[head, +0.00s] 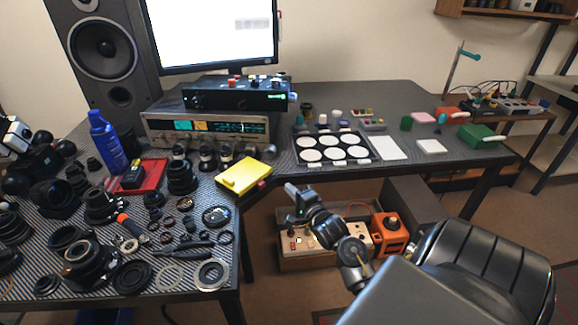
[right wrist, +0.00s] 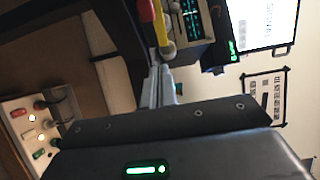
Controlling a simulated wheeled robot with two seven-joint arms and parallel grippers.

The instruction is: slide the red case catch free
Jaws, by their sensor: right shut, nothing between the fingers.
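The yellow case (head: 243,175) lies at the front right edge of the dark table in the head view. Its red catch (head: 263,184) shows as a small red patch on the side facing me. My right gripper (head: 291,188) is just right of the case, past the table edge, and looks apart from it. In the right wrist view its fingers (right wrist: 161,72) are together with nothing between them. My left gripper is out of view.
Lens parts crowd the table's left half, with a red tray (head: 152,178) and a blue bottle (head: 106,145) among them. A silver receiver (head: 165,126) stands behind the case. A box of controls (head: 290,262) sits below my right arm.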

